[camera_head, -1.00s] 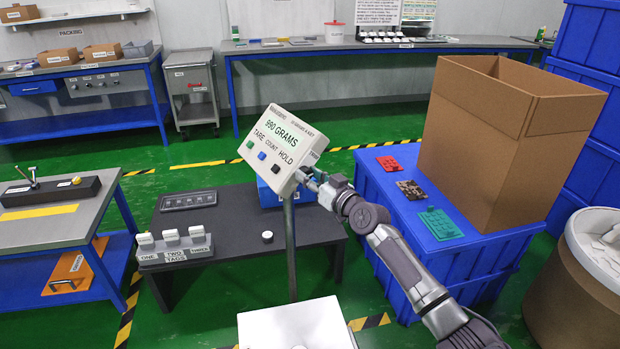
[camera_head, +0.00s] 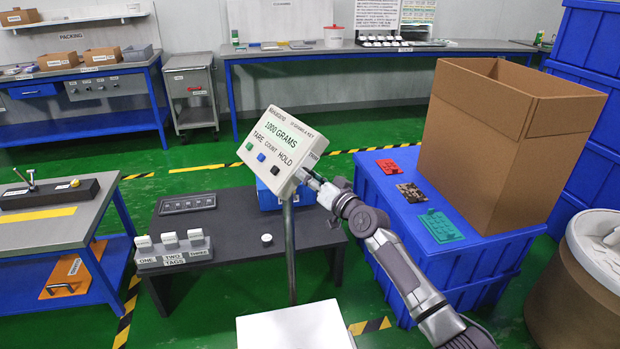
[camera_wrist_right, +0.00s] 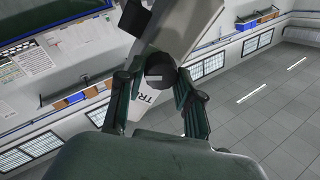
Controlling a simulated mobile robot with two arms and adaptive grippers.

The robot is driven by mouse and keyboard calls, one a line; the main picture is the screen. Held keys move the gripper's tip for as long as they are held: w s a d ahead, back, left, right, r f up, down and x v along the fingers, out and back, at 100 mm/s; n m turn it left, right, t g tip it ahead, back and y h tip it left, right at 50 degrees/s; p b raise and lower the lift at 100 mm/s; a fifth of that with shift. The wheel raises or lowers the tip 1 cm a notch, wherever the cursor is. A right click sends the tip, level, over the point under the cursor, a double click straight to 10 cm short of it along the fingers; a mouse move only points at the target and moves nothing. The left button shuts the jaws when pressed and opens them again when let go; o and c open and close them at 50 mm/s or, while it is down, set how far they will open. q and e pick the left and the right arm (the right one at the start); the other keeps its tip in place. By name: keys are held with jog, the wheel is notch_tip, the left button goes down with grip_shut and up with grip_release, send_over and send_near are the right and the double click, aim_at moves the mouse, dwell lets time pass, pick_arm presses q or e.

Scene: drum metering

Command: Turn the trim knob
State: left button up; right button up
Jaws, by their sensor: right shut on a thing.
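The trim knob (camera_wrist_right: 160,68) is a dark round knob on the side of the white scale display box (camera_head: 284,148); part of a "TR" label shows beside it in the right wrist view. The display reads 1000 GRAMS. It has green, blue and black buttons marked TARE, COUNT and HOLD. My right gripper (camera_wrist_right: 158,90) is shut on the knob, with a finger on each side of it. In the head view the right gripper (camera_head: 318,184) is at the box's right side and hides the knob. My left gripper is not in view.
The box stands on a post above a white scale plate (camera_head: 297,325). A dark low table (camera_head: 230,232) with a tag rack (camera_head: 174,258) is behind. A blue crate (camera_head: 400,215) with flat coloured pieces and a big cardboard box (camera_head: 505,140) stands to the right.

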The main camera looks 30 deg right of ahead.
jog(key=o, duration=1.1)
jog(key=shift+o, duration=0.2)
jog(key=s+d, duration=0.2)
jog(key=s, duration=1)
jog(key=shift+f, duration=0.25)
jog(key=shift+f, duration=0.1)
